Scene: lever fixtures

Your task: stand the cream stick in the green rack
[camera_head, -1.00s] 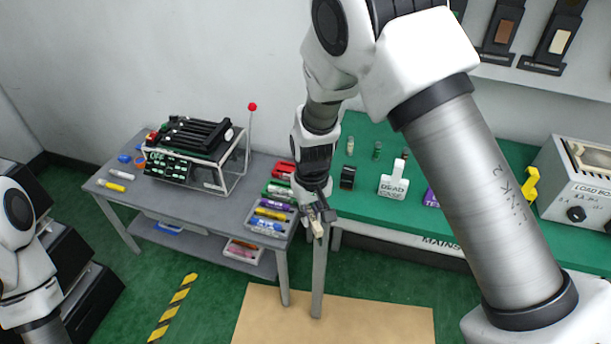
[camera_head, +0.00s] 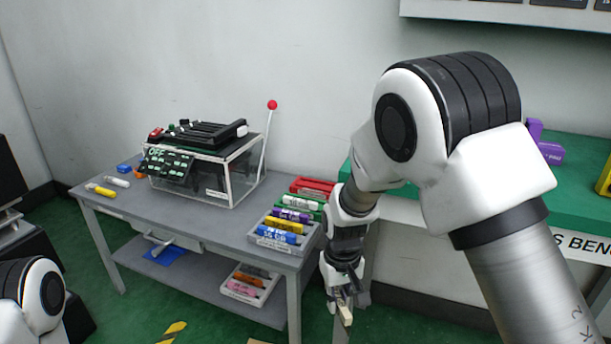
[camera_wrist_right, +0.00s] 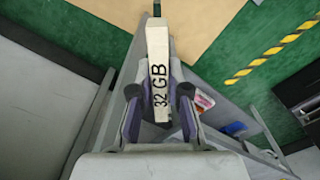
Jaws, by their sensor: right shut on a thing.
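My right gripper (camera_head: 342,296) hangs beside the grey table's right end, fingers pointing down. It is shut on the cream stick (camera_head: 346,316). In the right wrist view, the cream stick (camera_wrist_right: 158,62), marked "32 GB", is clamped between the fingers (camera_wrist_right: 160,100) and sticks out past them. A green holder (camera_head: 300,202) lies at the right end of the table, behind a row of coloured sticks; it may be the green rack, but its slots are too small to make out. My left arm shows at lower left; its gripper is out of view.
The grey table (camera_head: 225,222) bears a clear case (camera_head: 235,183) with a red-knobbed lever (camera_head: 268,135). A red holder (camera_head: 313,186) and a tray of coloured sticks (camera_head: 284,243) sit near its right edge. A green-topped bench (camera_head: 560,205) stands behind my right arm.

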